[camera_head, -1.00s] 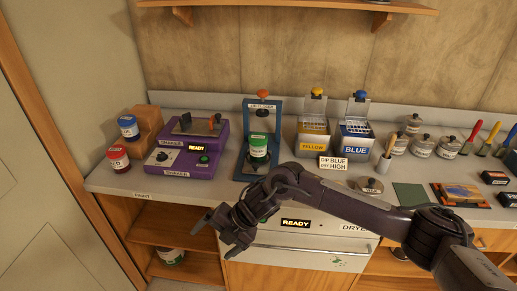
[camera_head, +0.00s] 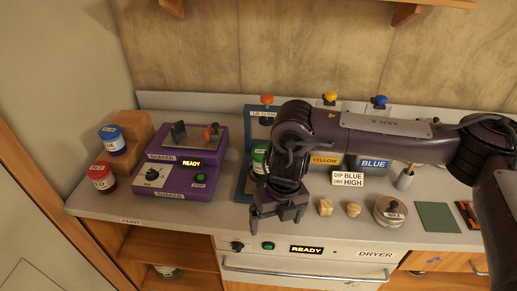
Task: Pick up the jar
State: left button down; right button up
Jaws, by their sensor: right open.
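A jar with a green lid (camera_head: 259,158) stands in the blue lid-closer frame (camera_head: 251,190); my right arm partly hides it. My right gripper (camera_head: 279,217) is open and empty, pointing down by the counter's front edge, in front and slightly right of that jar, apart from it. A red-lidded jar (camera_head: 102,178) and a blue-lidded jar (camera_head: 112,140) stand at the left by a wooden stepped block (camera_head: 133,135). Another green-lidded jar (camera_head: 167,271) shows partly on the lower shelf. My left gripper is out of view.
Right of my gripper are small wooden pieces (camera_head: 326,207), a wax tin (camera_head: 390,210) and a green mat (camera_head: 437,217). A dryer (camera_head: 310,262) with a bar handle is below.

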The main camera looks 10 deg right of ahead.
aim_at(257, 171)
jog(key=i, duration=0.9)
